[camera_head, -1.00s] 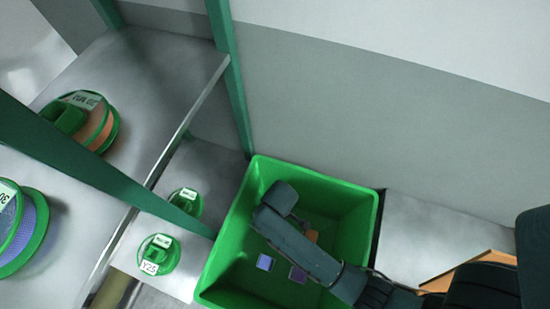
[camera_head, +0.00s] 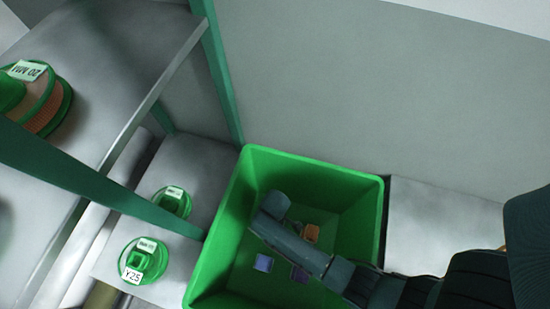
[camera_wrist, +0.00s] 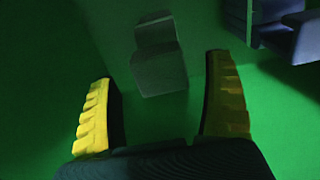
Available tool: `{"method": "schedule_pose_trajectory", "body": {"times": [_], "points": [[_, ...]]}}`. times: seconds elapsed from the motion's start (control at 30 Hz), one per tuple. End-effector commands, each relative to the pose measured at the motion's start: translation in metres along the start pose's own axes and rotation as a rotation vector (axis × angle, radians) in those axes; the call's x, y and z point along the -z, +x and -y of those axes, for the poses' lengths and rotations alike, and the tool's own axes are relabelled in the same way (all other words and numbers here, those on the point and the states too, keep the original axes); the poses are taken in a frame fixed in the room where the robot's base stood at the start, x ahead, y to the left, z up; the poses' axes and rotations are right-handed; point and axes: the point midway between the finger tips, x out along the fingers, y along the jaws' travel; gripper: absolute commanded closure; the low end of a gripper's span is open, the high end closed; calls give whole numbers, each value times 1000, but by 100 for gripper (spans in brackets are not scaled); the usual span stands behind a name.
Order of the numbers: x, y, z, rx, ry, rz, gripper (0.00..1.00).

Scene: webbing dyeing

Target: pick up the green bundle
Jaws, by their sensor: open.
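My gripper (camera_wrist: 162,72) is open, with its two yellow-padded fingers apart over the green floor of the bin. A dark grey-green block (camera_wrist: 160,68), likely the green bundle, lies just ahead, between the lines of the fingers. Its colour is dull in the shade, and neither finger visibly touches it. In the head view my arm reaches down into the green bin (camera_head: 366,190). No green bundle can be made out there; the arm covers part of the bin floor.
A blue-violet bundle (camera_head: 264,263), a dark purple bundle (camera_head: 300,273) and an orange bundle (camera_head: 311,233) lie in the bin. Dark bluish shapes (camera_wrist: 290,30) show at the wrist view's upper right. Green spools (camera_head: 144,261) stand on the left shelf. A wall rises behind the bin.

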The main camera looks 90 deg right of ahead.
Motion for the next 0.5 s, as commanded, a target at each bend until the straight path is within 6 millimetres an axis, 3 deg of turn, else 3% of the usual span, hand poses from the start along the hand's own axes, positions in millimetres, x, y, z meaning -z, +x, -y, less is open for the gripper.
{"method": "schedule_pose_trajectory", "body": {"times": [0.07, 0.27, 0.5], "points": [[-1, 14, 0, 1, 0, 2, 15], [0, 12, 0, 0, 0, 0, 15], [-1, 12, 0, 0, 0, 1, 58]]}}
